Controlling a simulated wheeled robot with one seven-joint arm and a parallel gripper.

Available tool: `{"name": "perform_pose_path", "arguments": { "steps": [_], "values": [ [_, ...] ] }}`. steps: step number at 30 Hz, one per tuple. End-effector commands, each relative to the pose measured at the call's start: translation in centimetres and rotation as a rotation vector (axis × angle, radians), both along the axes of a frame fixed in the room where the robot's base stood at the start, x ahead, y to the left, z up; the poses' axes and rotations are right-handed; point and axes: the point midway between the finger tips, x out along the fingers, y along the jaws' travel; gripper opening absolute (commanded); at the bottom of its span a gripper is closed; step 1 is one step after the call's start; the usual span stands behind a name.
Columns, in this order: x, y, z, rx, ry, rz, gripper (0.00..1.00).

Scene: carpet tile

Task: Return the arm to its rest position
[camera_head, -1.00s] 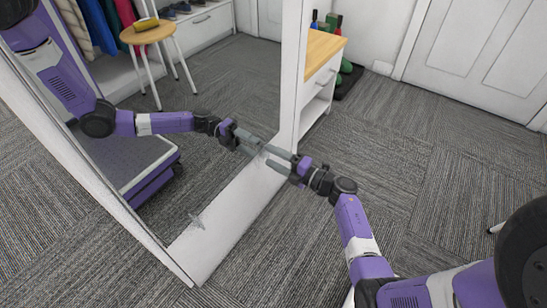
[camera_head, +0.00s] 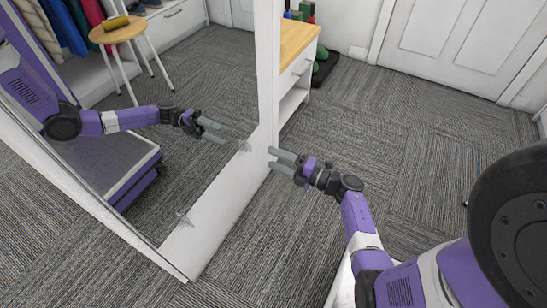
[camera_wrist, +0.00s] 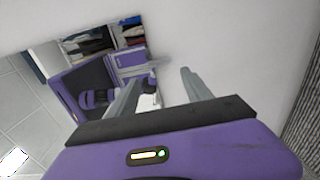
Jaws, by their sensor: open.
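My gripper (camera_head: 273,160) is open and empty, at the end of my purple arm (camera_head: 358,218). It points left toward a tall mirror with a white frame (camera_head: 215,225), and a gap shows between its fingertips and the hook on the frame. Two small grey hook-like pieces are on the white frame, one upper (camera_head: 244,146) and one lower (camera_head: 184,217). The mirror glass shows the reflection of my arm and body. In the wrist view my gripper's two grey fingers (camera_wrist: 160,85) stand apart before a white surface, with nothing between them.
A white cabinet with a wooden top (camera_head: 298,42) stands behind the mirror's right edge. A white door (camera_head: 455,48) is at the back right. The reflection shows a stool (camera_head: 117,33), hanging clothes and drawers. Grey carpet (camera_head: 420,130) is clear to the right.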

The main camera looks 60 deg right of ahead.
Motion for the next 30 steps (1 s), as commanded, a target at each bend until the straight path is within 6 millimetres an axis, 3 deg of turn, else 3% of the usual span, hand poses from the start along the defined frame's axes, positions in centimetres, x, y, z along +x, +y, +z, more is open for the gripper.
{"name": "perform_pose_path", "arguments": {
  "steps": [12, 16, 21, 23, 26, 30],
  "values": [
    [0.1, 0.0, 0.0, 0.003, 0.0, 0.0, 0.58],
    [0.0, -1.3, 0.4, 0.038, -0.011, -0.052, 0.58],
    [0.0, -4.6, 4.8, 0.088, -0.115, -0.174, 0.58],
    [-0.7, -5.0, 6.7, 0.129, -0.165, -0.223, 0.58],
    [-1.8, -4.0, 8.9, 0.218, -0.238, -0.273, 0.58],
    [-3.3, -1.2, 11.2, 0.366, -0.314, -0.303, 0.58]
  ]
}}
